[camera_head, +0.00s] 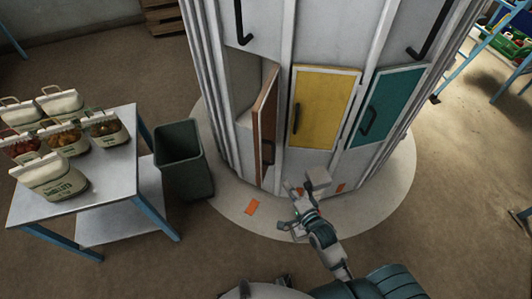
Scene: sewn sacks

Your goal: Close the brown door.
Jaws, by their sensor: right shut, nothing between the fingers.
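The brown door (266,125) is on the grey many-sided cabinet (322,33), left of the yellow door (324,108). It stands swung open and shows nearly edge-on, with a dark handle on its face. The open compartment (245,85) shows to its left. My right gripper (297,191) is shut and empty, below and to the right of the brown door's lower end. It appears apart from the door, though the depth gap is hard to judge. My left gripper is not in view.
A teal door (388,103), closed like the yellow one, is at the right. A dark bin (184,160) stands left of the cabinet. A metal table (108,178) with several sacks (62,104) is farther left. Orange marks (252,207) lie on the pale round floor base.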

